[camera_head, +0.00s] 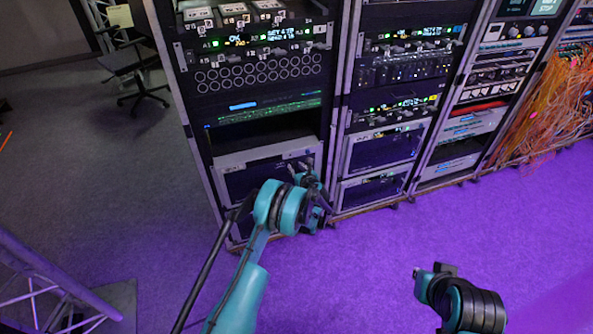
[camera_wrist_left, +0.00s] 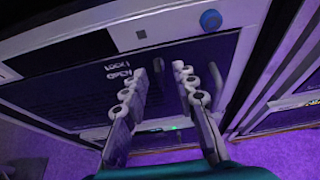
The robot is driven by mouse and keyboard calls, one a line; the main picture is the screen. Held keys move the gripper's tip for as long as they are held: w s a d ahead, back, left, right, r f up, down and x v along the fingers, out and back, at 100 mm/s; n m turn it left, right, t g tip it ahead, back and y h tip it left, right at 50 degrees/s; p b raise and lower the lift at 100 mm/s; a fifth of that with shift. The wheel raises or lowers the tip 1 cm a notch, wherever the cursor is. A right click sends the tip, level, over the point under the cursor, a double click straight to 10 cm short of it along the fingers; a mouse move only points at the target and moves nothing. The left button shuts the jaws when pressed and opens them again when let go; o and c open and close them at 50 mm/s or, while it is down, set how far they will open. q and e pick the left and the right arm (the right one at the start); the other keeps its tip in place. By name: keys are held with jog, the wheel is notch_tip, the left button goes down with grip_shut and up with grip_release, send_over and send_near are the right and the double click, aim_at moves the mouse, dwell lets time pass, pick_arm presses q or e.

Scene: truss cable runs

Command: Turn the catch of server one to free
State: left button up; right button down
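The server unit with the handled front panel (camera_head: 240,180) sits low in the left rack; I cannot read which number it bears. The left wrist view shows its dark face (camera_wrist_left: 60,95), with lettering (camera_wrist_left: 118,70) that seems to read LOCK and OPEN. My left gripper (camera_head: 311,180) is at the right side of this front.
A blue round knob (camera_wrist_left: 210,20) is on the pale strip beyond the fingers. More racks (camera_head: 400,100) stand to the right, with orange cables (camera_head: 545,110) at the far right. A chair (camera_head: 135,70) and a truss (camera_head: 45,275) are at left. Purple-lit floor (camera_head: 370,260) is clear.

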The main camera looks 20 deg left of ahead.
pick_arm(q)
jog(key=shift+w+a+f, duration=0.15)
jog(key=shift+w+a, duration=0.1)
jog(key=shift+w, duration=0.05)
grip_shut()
